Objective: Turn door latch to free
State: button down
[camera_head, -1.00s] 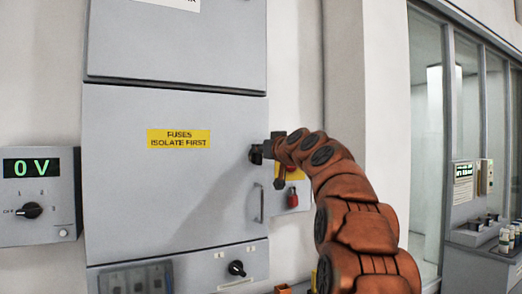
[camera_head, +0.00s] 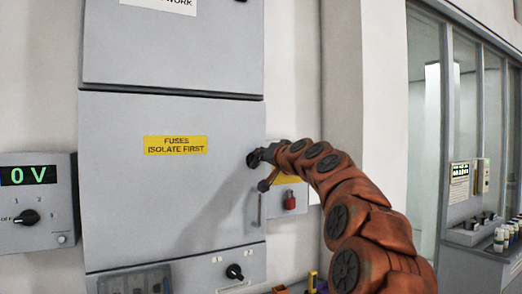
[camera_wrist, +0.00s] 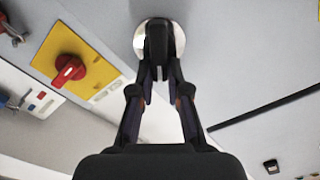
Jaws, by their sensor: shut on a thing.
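The door latch (camera_wrist: 157,45) is a black knob on a round silver plate, seen at the top middle of the wrist view. My gripper (camera_wrist: 158,75) is shut on the latch, with one finger on each side of it. In the head view my gripper (camera_head: 258,156) is at the right edge of the grey fuse door (camera_head: 150,190), which carries a yellow "FUSES ISOLATE FIRST" label (camera_head: 175,145). The latch is mostly hidden by my gripper there. The door looks closed.
A vertical door handle (camera_head: 260,209) is just below my gripper. A red switch on a yellow plate (camera_wrist: 70,72) is beside the door. A box with a "0 V" display (camera_head: 28,175) is at the left. A windowed wall (camera_head: 465,110) is at the right.

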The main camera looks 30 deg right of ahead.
jog(key=shift+d+f+m+p, duration=0.1)
jog(key=shift+f+m+p, duration=0.2)
jog(key=shift+m+p, duration=1.2)
jog(key=shift+d+f+m+p, duration=0.1)
jog(key=shift+f+m+p, duration=0.25)
jog(key=shift+m+p, duration=1.15)
jog(key=shift+d+f+m+p, duration=0.1)
jog(key=shift+f+m+p, duration=0.35)
jog(key=shift+m, duration=1.95)
jog(key=shift+r, duration=0.1)
jog(key=c, duration=1.1)
grip_release()
jog(key=shift+w, duration=0.15)
jog(key=shift+c, duration=0.2)
jog(key=shift+d, duration=0.1)
jog(key=shift+s, duration=0.2)
